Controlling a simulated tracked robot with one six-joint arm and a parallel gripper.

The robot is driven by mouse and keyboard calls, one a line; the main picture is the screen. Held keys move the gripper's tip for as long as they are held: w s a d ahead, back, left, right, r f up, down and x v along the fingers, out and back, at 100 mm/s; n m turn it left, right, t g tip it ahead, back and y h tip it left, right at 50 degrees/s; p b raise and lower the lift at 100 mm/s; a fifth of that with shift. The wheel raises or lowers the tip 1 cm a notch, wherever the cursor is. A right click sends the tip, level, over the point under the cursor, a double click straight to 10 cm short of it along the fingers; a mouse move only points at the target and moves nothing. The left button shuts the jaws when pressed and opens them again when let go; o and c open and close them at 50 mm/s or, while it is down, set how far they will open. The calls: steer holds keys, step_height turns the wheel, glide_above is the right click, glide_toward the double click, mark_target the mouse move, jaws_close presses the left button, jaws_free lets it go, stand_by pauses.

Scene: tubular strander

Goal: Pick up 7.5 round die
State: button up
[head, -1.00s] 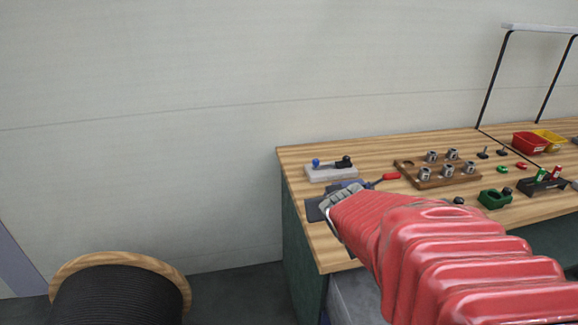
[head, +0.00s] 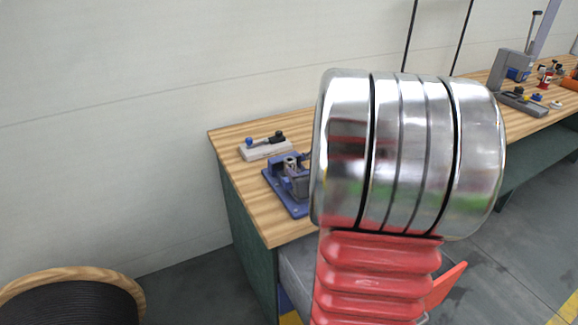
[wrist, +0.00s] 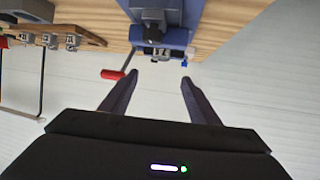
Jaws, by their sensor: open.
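Several silver, round dies stand on a wooden rack in the wrist view, at its left, among them one die (wrist: 72,41); the rack (wrist: 92,37) reaches toward the middle. No size marks are readable, so I cannot tell which is the 7.5 round die. My gripper (wrist: 158,80) is open and empty in the wrist view, with its fingers apart from the bench things. A blue fixture (wrist: 194,12) is beyond the fingertips, with a metal cylinder on it. In the head view my arm hides the gripper and the rack; the fixture (head: 283,198) shows partly.
A red-handled tool (wrist: 112,74) lies beside the fixture. A grey block (head: 265,150) with blue and black knobs sits on the wooden bench (head: 228,150). A grey press (head: 512,70) stands farther right. A cable reel (head: 120,290) is on the floor at the left.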

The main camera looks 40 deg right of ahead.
glide_toward(290, 160)
steer(key=shift+x, duration=1.55)
steer(key=shift+d, duration=0.1)
steer(key=shift+x, duration=2.55)
steer(key=shift+f, duration=0.15)
steer(key=shift+c, duration=0.3)
jaws_close()
